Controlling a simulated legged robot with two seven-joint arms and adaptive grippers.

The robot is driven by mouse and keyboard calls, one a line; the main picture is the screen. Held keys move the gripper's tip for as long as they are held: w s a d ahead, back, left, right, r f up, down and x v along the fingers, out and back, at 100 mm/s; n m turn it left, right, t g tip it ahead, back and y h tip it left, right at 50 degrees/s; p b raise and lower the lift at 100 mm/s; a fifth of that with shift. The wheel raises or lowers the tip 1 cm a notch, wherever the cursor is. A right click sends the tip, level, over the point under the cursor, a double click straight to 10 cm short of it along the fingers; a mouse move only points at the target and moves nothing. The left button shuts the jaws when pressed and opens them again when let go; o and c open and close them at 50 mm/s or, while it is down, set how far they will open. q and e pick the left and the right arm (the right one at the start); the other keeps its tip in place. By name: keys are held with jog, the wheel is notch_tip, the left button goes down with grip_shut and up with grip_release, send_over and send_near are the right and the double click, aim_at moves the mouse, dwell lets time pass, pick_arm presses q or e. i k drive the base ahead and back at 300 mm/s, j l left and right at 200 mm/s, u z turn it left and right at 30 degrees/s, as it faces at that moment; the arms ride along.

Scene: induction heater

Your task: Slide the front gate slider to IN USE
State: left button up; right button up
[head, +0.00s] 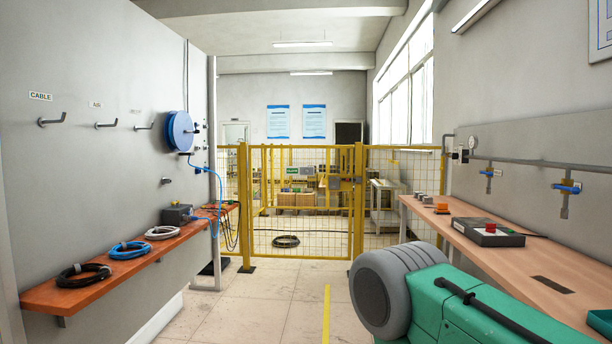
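The front gate is a yellow mesh gate (300,225) between two yellow posts, straight ahead across the room, and it looks closed. A small green and white sign (300,171) sits on its upper part; it may be the slider, but its lettering and setting are too small to read. A grey latch box (334,182) is at the gate's upper right, near a yellow block (357,180) by the right post. Neither gripper is in view. A green and grey part of my own arm fills the lower right.
A left wall shelf (95,287) holds coiled cables (129,250) and a dark box (177,215).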

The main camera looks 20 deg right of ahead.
aim_at(303, 171)
jog(key=i+l+z, duration=0.3)
jog(key=i, duration=0.2)
jog(key=i+l+z, duration=0.3)
jog(key=i, duration=0.25)
jog(key=i+z, duration=0.3)
jog(key=i, duration=1.25)
jog(key=i+l+u, duration=0.1)
jog(key=i, duration=0.85)
jog(key=i+u, duration=0.25)
jog(key=i, duration=0.4)
jog(key=i+u, duration=0.2)
jog(key=i, duration=0.5)
jog(key=i+l+u, duration=0.25)
jog(key=i, duration=0.4)
jog(key=j, duration=0.1)
